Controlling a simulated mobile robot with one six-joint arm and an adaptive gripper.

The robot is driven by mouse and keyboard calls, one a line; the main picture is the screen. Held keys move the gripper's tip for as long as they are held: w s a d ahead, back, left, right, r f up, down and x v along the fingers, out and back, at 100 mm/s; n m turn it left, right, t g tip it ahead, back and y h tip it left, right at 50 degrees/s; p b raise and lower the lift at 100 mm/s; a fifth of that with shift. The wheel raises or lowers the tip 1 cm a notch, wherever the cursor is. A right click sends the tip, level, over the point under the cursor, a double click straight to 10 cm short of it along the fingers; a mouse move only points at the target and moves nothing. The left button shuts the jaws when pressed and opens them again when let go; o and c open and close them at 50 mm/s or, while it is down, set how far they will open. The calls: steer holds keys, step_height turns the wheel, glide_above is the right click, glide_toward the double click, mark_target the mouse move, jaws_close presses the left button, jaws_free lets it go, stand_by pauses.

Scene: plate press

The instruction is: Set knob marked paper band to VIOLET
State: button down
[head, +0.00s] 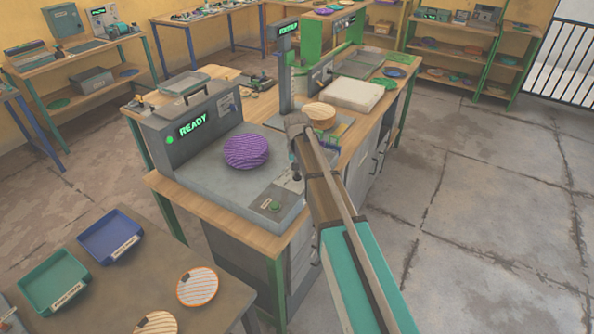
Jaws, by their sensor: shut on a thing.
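The grey press (190,165) stands on a wooden bench and shows a green READY display (193,125). A purple striped round piece (246,151) lies on its flat bed. My gripper (296,175) points down at the right end of the press's front panel, beside a box with a green button (274,206). It is shut on a small knob there, which the fingers and arm mostly hide. The knob's label, pointer and the colour it is set to cannot be read from here.
A post with a lit display (289,28) rises behind my gripper, near an orange-striped disc (319,115) and a pale block (352,95). In front, a table holds a blue tray (136,245), a green tray (84,287) and striped discs (198,286). The floor at right is clear.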

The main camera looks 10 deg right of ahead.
stand_by(0.3)
steer(key=c, duration=0.7)
jaws_free()
steer(key=shift+o, duration=0.2)
